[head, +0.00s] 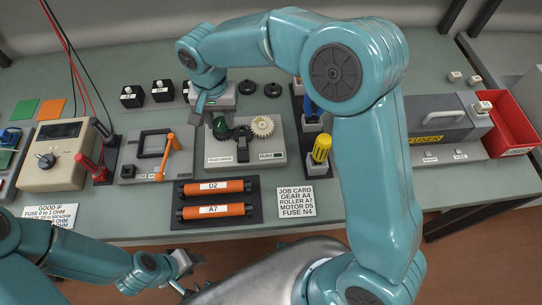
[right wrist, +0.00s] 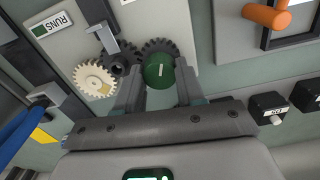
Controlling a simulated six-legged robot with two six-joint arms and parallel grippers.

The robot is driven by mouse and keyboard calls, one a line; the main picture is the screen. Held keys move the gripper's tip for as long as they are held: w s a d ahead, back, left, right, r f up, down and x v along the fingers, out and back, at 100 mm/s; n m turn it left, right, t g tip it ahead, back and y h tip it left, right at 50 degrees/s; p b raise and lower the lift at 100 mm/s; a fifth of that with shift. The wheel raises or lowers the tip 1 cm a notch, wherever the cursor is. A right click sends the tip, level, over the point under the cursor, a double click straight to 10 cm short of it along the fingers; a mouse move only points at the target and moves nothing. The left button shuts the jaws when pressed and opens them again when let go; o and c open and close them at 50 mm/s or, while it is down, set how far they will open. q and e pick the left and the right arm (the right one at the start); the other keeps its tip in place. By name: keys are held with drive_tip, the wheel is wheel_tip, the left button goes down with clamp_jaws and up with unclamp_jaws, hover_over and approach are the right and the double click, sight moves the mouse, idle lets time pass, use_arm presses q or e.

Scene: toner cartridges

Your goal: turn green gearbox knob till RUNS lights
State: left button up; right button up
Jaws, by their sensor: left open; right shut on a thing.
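The green knob (head: 220,127) is on the gearbox board (head: 247,163), beside dark gears and a cream gear (head: 263,126). My right gripper (head: 210,108) reaches down to it from behind. In the right wrist view, the right gripper's fingers (right wrist: 160,84) are shut on the green knob (right wrist: 158,70), one on each side; a pale mark shows on its top. The RUNS label (right wrist: 59,22) has a dark green patch (right wrist: 40,31) beside it, which looks unlit. My left gripper (head: 187,265) is open and empty, low in front of the bench.
Orange rollers (head: 214,187) lie in a dark tray in front of the gearbox board. A job card (head: 297,200) lies to their right. A yellow-handled tool (head: 321,149) stands right of the board. A panel with an orange handle (head: 166,158) is left of it.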

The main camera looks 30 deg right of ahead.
drive_tip(key=m+b, duration=0.1)
drive_tip(key=m, duration=0.3)
drive_tip(key=shift+f, duration=0.1)
drive_tip(key=m, duration=0.3)
drive_tip(key=shift+r+m+b, duration=0.2)
drive_tip(key=shift+m+b, duration=0.1)
drive_tip(key=shift+b, duration=0.1)
drive_tip(key=o, duration=0.8)
drive_tip(key=shift+o, duration=0.2)
drive_tip(key=shift+f, duration=0.1)
